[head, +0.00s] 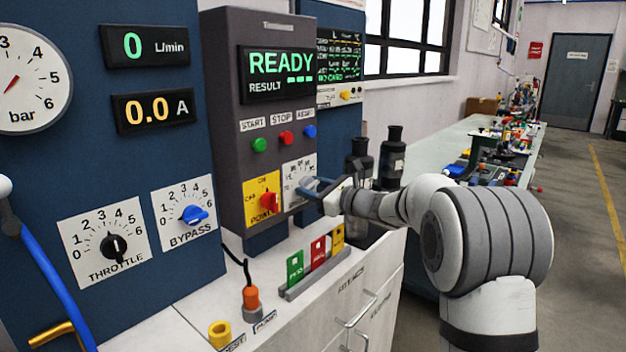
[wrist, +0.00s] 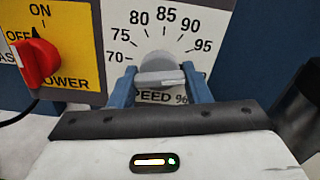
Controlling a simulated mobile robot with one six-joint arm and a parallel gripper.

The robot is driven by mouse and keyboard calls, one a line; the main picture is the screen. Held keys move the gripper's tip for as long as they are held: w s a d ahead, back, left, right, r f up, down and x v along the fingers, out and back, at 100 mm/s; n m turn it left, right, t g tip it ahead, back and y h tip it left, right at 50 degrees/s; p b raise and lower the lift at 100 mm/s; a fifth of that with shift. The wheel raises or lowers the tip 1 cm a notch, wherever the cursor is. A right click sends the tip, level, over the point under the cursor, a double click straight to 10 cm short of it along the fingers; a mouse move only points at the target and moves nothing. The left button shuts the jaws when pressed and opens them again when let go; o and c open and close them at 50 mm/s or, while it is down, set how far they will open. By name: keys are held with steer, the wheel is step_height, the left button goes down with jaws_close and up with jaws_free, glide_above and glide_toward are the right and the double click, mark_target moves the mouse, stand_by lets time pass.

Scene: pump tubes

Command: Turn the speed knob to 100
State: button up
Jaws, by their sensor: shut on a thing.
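The speed knob (wrist: 160,72) is light grey, with a bar-shaped grip that lies nearly level in the wrist view. It sits on a white dial plate (wrist: 148,22) printed with 70, 75, 80, 85, 90 and 95. No 100 mark shows; the area below 95 is partly behind the right finger. My gripper (wrist: 160,80) has its two blue fingers shut on the knob from either side. I cannot tell which mark the knob points to. In the head view, my gripper (head: 313,187) reaches the dial plate (head: 296,169) on the grey control box.
The red power knob (wrist: 36,62) on its yellow plate is close to the left of the dial. START, STOP and RESET buttons (head: 286,138) are above. The display (head: 281,72) reads READY. Colored cards (head: 317,250) stand on the bench below. Dark bottles (head: 391,155) stand to the right.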

steer(key=shift+m+p, duration=0.85)
steer(key=shift+m, duration=0.35)
steer(key=shift+f, duration=0.1)
steer(key=o, duration=1)
steer(key=v, duration=0.7)
steer(key=shift+s+d, duration=0.25)
steer(key=shift+d, duration=0.05)
